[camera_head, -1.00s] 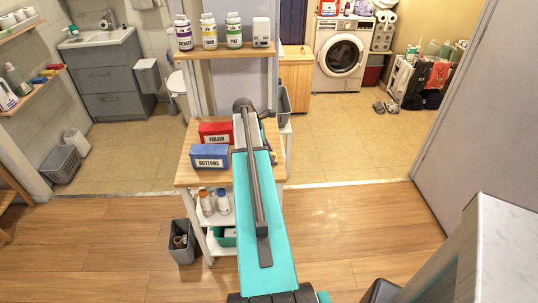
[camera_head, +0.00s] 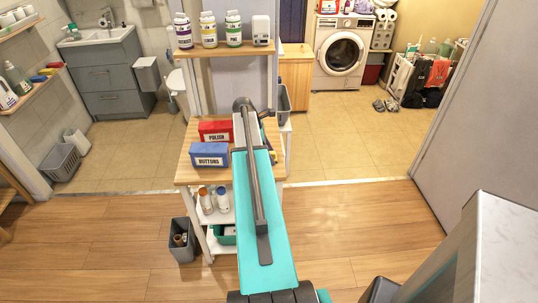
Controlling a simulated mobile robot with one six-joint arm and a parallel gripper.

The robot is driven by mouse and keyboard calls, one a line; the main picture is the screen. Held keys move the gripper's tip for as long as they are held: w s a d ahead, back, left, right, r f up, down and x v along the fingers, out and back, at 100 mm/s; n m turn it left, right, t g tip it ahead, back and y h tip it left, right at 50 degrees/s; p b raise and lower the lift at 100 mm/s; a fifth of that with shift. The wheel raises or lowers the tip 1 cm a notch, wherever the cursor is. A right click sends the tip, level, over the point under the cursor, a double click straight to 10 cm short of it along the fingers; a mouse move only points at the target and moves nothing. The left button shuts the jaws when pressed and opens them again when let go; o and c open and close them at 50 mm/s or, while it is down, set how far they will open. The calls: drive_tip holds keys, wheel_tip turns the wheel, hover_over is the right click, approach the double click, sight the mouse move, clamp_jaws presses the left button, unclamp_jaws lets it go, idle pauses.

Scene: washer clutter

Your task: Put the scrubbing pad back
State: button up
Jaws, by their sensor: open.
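My teal and grey arm reaches away from me over the small wooden-topped trolley (camera_head: 188,174). Its far end is beside the trolley's right edge. My gripper cannot be made out; the arm's links cover that area. I cannot identify the scrubbing pad for certain. Small coloured pads or sponges (camera_head: 42,76) lie on the lower left wall shelf (camera_head: 34,92), too small to tell apart.
A red box (camera_head: 215,131) and a blue box (camera_head: 210,155) stand on the trolley, left of my arm. A shelf (camera_head: 225,50) with bottles rises behind. A grey bin (camera_head: 184,240) stands at the trolley's left.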

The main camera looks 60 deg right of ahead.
drive_tip(key=b+v, duration=0.2)
drive_tip(key=v, duration=1)
drive_tip(key=shift+r, duration=0.15)
drive_tip(key=shift+s, duration=0.1)
idle(0.7)
